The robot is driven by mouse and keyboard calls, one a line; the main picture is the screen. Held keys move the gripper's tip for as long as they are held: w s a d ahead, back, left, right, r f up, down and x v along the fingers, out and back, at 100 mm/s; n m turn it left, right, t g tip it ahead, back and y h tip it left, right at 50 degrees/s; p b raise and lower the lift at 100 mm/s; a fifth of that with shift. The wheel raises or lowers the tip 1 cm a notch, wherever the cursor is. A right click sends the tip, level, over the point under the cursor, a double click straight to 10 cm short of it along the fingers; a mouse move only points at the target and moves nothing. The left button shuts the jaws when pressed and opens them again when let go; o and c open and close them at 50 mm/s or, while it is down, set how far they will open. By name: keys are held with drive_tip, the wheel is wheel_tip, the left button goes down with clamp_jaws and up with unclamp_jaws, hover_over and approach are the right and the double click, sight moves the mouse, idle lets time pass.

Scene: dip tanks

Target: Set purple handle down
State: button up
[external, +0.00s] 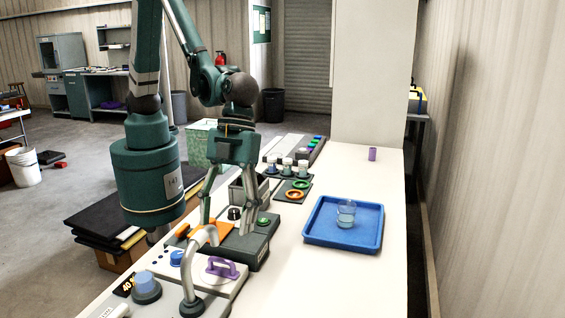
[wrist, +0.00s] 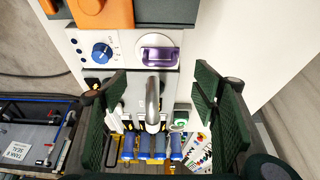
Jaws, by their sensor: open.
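The purple handle (external: 220,267) sits on a pale round lid on the grey-white tank unit near the front of the bench. In the wrist view the purple handle (wrist: 158,55) lies level on its round disc, ahead of the fingers. My gripper (external: 224,228) is open and empty, pointing down above the dark green unit, behind the handle in the external view. In the wrist view my gripper (wrist: 160,105) shows its two dark green pads wide apart, with nothing between them touching the pads.
A curved grey spout (external: 192,262) stands close beside the handle. A blue knob (external: 176,257) is left of it. A blue tray (external: 318,238) holds a glass beaker (external: 346,213) at right. Orange and green rings (external: 294,194) lie farther back.

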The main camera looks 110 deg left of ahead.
drive_tip(key=shift+v, duration=1.6)
drive_tip(key=s+a+r+n+t, duration=0.1)
drive_tip(key=s+a+r+n, duration=0.15)
drive_tip(key=a+r, duration=0.4)
drive_tip(key=s+a+r+n+t+y, duration=0.1)
drive_tip(key=a+r+n, duration=0.2)
drive_tip(key=a, duration=0.7)
drive_tip(key=s+a+r+n+t, duration=0.1)
drive_tip(key=a+r+n+t, duration=0.15)
drive_tip(key=a+r, duration=0.4)
drive_tip(key=s+a+n+t+y, duration=0.1)
drive_tip(key=s+a+n, duration=0.4)
drive_tip(key=s+a, duration=0.3)
drive_tip(key=s+a+n+t+y, duration=0.1)
drive_tip(key=s+a+n, duration=0.4)
drive_tip(key=a, duration=0.9)
drive_tip(key=s+y, duration=0.1)
drive_tip(key=s, duration=0.2)
drive_tip(key=shift+s+a+r+t, duration=0.15)
drive_tip(key=shift+a+r+t, duration=0.2)
drive_tip(key=shift+a, duration=0.05)
